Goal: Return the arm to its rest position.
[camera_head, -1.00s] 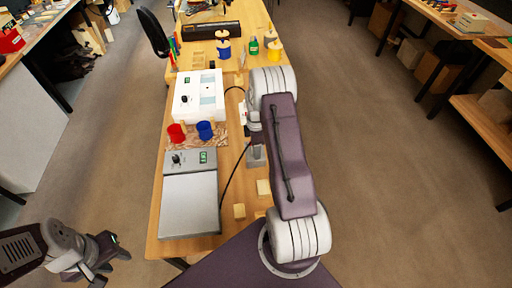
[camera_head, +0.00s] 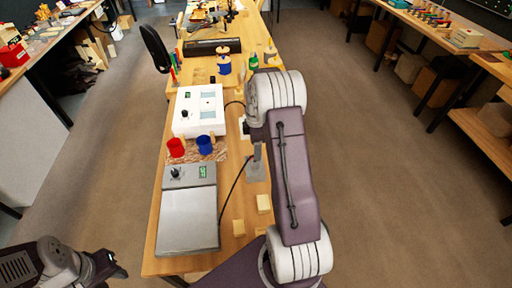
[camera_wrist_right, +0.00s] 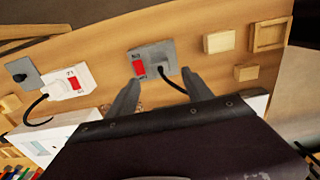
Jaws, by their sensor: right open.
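My right arm (camera_head: 293,175) reaches forward over the right side of the wooden bench (camera_head: 236,205).
A grey hot plate (camera_head: 188,220), a white device (camera_head: 200,110), a red cup (camera_head: 176,147) and a blue cup (camera_head: 204,145) stand on the bench. A white switch box (camera_wrist_right: 72,84) and small wooden blocks (camera_wrist_right: 219,42) lie near the right gripper. Floor right of the bench is clear.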

